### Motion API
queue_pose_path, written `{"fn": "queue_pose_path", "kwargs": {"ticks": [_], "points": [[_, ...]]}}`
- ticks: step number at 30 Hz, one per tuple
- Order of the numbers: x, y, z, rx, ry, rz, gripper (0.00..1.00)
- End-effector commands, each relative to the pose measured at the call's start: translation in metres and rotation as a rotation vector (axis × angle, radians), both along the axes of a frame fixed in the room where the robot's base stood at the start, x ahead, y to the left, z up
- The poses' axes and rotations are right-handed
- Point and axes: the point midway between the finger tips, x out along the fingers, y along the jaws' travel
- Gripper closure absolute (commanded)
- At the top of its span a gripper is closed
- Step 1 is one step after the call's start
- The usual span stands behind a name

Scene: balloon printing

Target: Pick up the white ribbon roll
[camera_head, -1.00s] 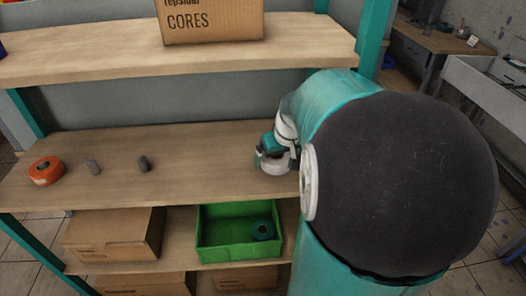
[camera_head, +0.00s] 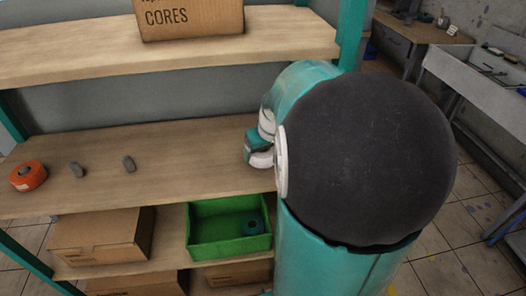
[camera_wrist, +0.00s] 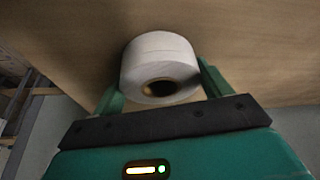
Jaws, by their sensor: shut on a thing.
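The white ribbon roll (camera_wrist: 160,58) sits between the two green fingers of my gripper (camera_wrist: 160,85) in the wrist view. The fingers are shut on its sides, and its dark core hole faces the camera. In the head view, the roll (camera_head: 262,160) shows as a small pale piece at my gripper (camera_head: 256,150), by the right part of the middle shelf (camera_head: 190,165). My own arm hides most of the gripper there. I cannot tell whether the roll touches the shelf.
An orange roll (camera_head: 28,176) and two small grey pieces (camera_head: 77,169) stand on the middle shelf at left. A green bin (camera_head: 215,245) holding a dark roll and a cardboard box (camera_head: 100,238) are on the shelf below. A CORES box (camera_head: 190,18) is above.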

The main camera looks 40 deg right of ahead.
Motion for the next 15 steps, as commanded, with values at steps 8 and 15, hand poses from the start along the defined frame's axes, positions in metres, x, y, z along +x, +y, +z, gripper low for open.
{"fn": "queue_pose_path", "kwargs": {"ticks": [8, 15], "points": [[0.0, 0.0, 0.035, -0.002, -0.005, 0.0, 0.47], [-0.048, 0.014, 0.032, -0.002, -0.005, -0.002, 0.47]]}}
